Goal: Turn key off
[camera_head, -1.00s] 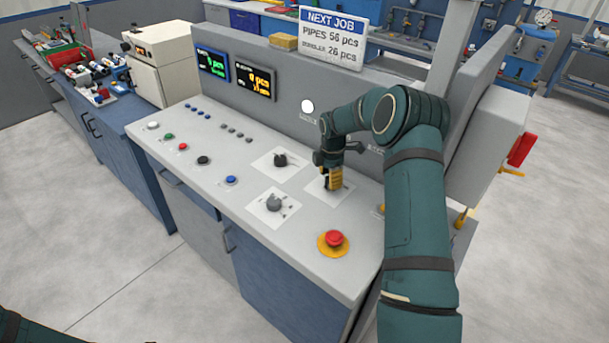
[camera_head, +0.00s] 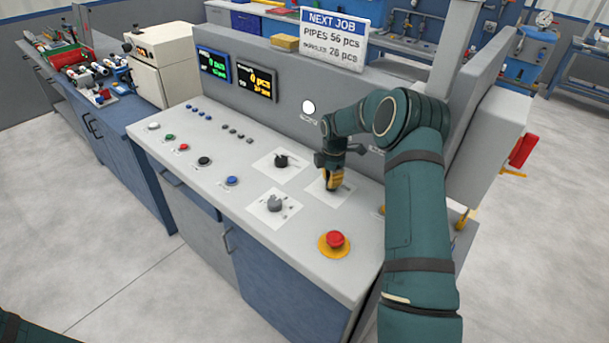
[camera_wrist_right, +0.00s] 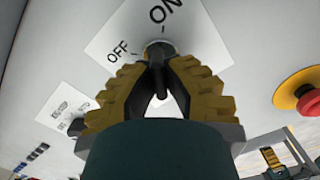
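The key switch (camera_wrist_right: 158,46) sits on a white plate (camera_wrist_right: 207,45) marked OFF and ON in the right wrist view. My right gripper (camera_wrist_right: 159,68) is over the switch, with its yellow fingertips closed together on the key. The fingers cover most of the key, so its exact angle is hard to tell. In the head view my right gripper (camera_head: 333,181) points down at the plate (camera_head: 316,188) on the console's right part. My left gripper is out of view; only a bit of my left arm shows at the lower left.
A red emergency button (camera_head: 335,240) on a yellow base is in front of the gripper. Two rotary knobs, black (camera_head: 282,160) and grey (camera_head: 274,204), are to its left. The console's upright panel (camera_head: 285,105) rises behind, with a round white light (camera_head: 308,107).

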